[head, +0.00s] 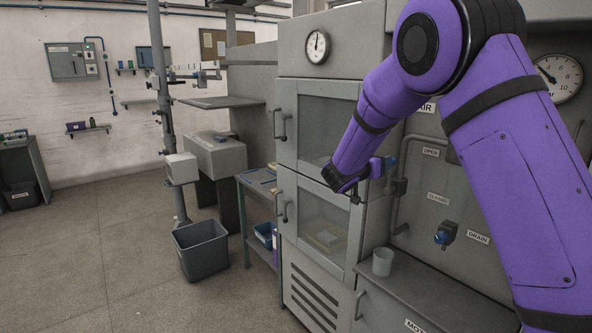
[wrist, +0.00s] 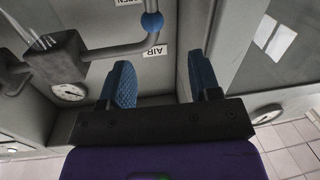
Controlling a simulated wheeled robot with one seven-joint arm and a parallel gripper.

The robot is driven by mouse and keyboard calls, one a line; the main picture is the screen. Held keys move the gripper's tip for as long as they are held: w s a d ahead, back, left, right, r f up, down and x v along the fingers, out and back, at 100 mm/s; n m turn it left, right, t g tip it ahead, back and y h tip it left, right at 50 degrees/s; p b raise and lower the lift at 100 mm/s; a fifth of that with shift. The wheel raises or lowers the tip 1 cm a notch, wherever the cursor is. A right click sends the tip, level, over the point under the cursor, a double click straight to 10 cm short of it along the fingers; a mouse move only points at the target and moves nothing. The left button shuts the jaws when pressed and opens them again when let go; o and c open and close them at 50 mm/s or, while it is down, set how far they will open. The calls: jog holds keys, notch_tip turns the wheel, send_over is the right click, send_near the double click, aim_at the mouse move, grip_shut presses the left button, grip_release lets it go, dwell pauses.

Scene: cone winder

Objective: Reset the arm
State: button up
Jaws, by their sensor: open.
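My purple arm crosses the right side of the head view. My gripper (head: 360,190) is in front of the grey cabinet (head: 285,185), near the edge of its lower glass door (head: 318,228). In the wrist view, my gripper (wrist: 160,82) shows two blue fingers spread apart with nothing between them. Behind the fingers is a grey panel with an AIR label (wrist: 154,50) and a pipe with a blue ball (wrist: 152,24). I cannot tell in the head view whether the gripper touches the door.
A grey cup (head: 383,262) stands on the ledge right of the cabinet. A blue drain valve (head: 444,235) sticks out of the panel. A grey bin (head: 201,248) and a small side table (head: 258,182) stand left of the cabinet. The floor at left is open.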

jog(key=s+a+r+n+t+y, duration=0.2)
jog(key=s+r+n+y, duration=0.4)
jog(key=s+r+y, duration=0.85)
jog(key=s+d+f+n+g, duration=0.1)
jog(key=s+f+g, duration=0.1)
jog(key=s, duration=0.9)
jog(key=s+d+f+g+h, duration=0.1)
jog(key=s+f+g, duration=0.1)
jog(key=s, duration=0.9)
jog(key=s+d+f+n+g, duration=0.1)
jog(key=s+f+g, duration=0.2)
jog(key=s, duration=0.9)
jog(key=shift+d+n+g, duration=0.2)
jog(key=shift+n+g, duration=0.1)
jog(key=shift+g, duration=0.3)
